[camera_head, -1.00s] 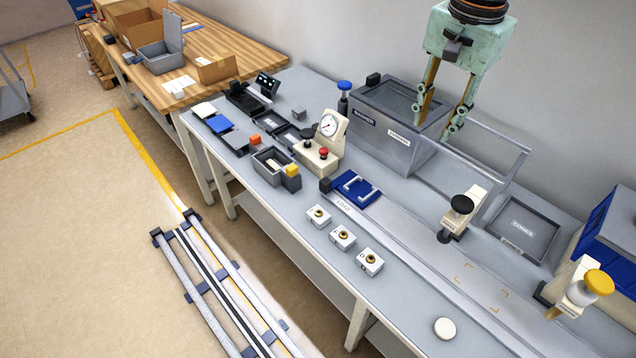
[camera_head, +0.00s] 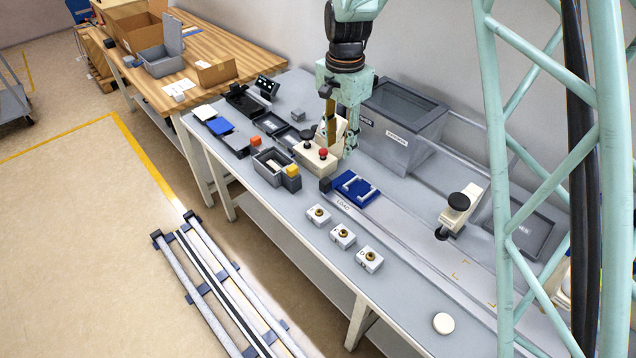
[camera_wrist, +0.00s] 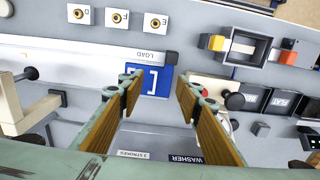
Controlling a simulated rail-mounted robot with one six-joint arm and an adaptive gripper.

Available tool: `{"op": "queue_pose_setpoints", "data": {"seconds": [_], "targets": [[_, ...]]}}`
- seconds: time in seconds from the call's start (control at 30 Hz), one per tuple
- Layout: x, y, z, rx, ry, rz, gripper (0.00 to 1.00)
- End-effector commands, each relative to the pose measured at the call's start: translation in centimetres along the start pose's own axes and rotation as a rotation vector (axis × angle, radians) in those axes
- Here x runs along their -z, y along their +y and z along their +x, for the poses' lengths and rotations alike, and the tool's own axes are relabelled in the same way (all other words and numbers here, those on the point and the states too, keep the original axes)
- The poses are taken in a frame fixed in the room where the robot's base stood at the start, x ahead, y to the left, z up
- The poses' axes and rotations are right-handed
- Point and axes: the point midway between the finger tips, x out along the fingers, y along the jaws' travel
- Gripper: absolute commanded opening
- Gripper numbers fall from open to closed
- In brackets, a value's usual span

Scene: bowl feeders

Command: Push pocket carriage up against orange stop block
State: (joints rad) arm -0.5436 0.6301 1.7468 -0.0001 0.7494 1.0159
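A flat blue plate with white bracket-shaped pieces (camera_head: 356,190), apparently the pocket carriage, sits at the LOAD end of the long grey track. A dark block (camera_head: 325,185) is at its left end. The plate also shows in the wrist view (camera_wrist: 150,82), beyond and between my fingers. A small orange block (camera_head: 254,141) stands left of the gauge unit, off the track; I cannot tell whether it is the stop block. My gripper (camera_head: 339,148) is open and empty, its fingers pointing down above the bench behind the plate, partly covering the gauge unit.
The grey washer box (camera_head: 403,125) stands right of my gripper. A cream post with a black knob (camera_head: 455,210) stands beside the track. Three white blocks with brass centres (camera_head: 343,237) line the front. The track surface right of the plate is clear up to my arm's frame.

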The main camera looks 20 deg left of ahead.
Motion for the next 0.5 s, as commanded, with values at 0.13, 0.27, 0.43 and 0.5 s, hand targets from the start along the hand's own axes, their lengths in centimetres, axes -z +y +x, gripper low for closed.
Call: {"op": "queue_pose_setpoints", "data": {"seconds": [0.13, 0.27, 0.43, 0.5], "targets": [[-0.5, -1.5, 2.0, -0.009, -0.005, 0.013, 0.32], [-0.8, -2.1, 2.9, -0.012, -0.007, 0.019, 0.32], [-0.9, -2.3, 3.2, -0.013, -0.008, 0.022, 0.32], [-0.9, -2.3, 3.2, -0.013, -0.008, 0.022, 0.32]]}}
